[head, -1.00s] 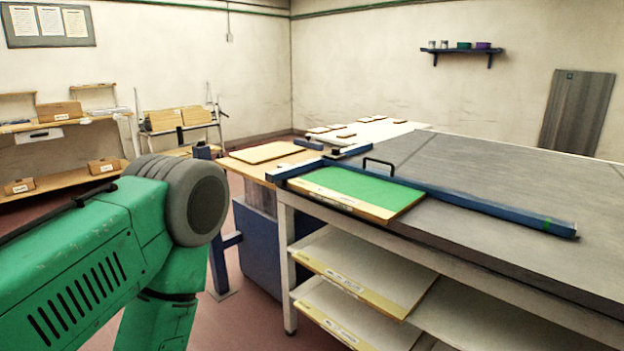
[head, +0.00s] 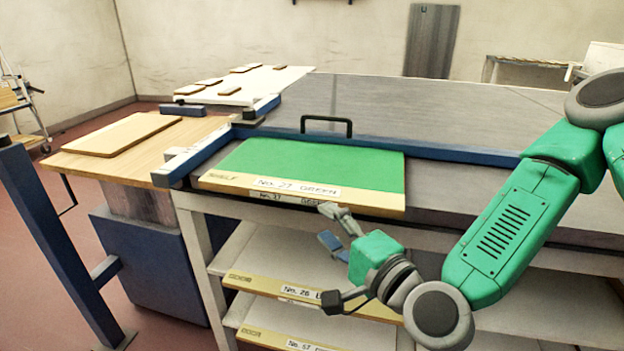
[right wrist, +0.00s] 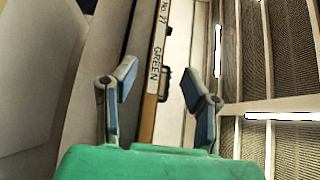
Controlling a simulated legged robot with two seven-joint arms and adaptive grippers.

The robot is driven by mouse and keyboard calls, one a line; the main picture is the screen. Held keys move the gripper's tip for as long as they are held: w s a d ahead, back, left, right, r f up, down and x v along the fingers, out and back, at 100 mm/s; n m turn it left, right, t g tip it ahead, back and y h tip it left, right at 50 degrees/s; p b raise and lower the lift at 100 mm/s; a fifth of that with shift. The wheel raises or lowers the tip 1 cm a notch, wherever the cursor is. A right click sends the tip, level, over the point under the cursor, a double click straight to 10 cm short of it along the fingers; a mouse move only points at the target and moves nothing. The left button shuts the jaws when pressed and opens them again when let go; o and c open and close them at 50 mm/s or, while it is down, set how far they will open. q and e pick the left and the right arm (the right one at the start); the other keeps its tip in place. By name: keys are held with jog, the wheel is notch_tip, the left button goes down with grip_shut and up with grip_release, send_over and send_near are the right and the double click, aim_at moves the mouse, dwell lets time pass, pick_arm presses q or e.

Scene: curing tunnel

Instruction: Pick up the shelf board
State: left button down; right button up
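The shelf board (head: 340,165) has a green top and a pale yellow front strip lettered "SHELF" and "No. 27 GREEN". It lies flat on the grey bench top, its front edge at the bench's near edge. My right gripper (head: 330,227) is open and empty, just in front of and slightly below that edge, apart from it. In the right wrist view, the two fingers (right wrist: 160,92) stand wide apart, with the lettered strip (right wrist: 157,60) showing beyond and between them. My left gripper is out of view.
A blue fence (head: 440,152) and a black handle (head: 327,118) stand behind the board. Lower shelves hold more labelled boards (head: 290,292). A wooden table (head: 150,150) with a board adjoins at left. A blue post (head: 50,240) stands at far left.

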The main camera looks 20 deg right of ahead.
aim_at(296, 200)
jog(key=x, duration=0.2)
jog(key=a+b+x, duration=0.1)
jog(key=x, duration=0.3)
jog(key=shift+a, duration=0.35)
jog(key=shift+w+d+b, duration=0.15)
jog(key=shift+w+b, duration=0.15)
jog(key=shift+w, duration=0.25)
jog(key=w, duration=0.3)
jog(key=w+b, duration=0.1)
jog(key=shift+w+f, duration=0.2)
jog(key=shift+f, duration=0.1)
jog(key=shift+w+a, duration=0.2)
jog(key=shift+a, duration=0.1)
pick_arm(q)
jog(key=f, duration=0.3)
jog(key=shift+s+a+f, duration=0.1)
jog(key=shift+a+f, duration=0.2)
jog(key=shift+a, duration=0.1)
pick_arm(e)
jog(key=shift+a+r, duration=0.1)
grip_shut()
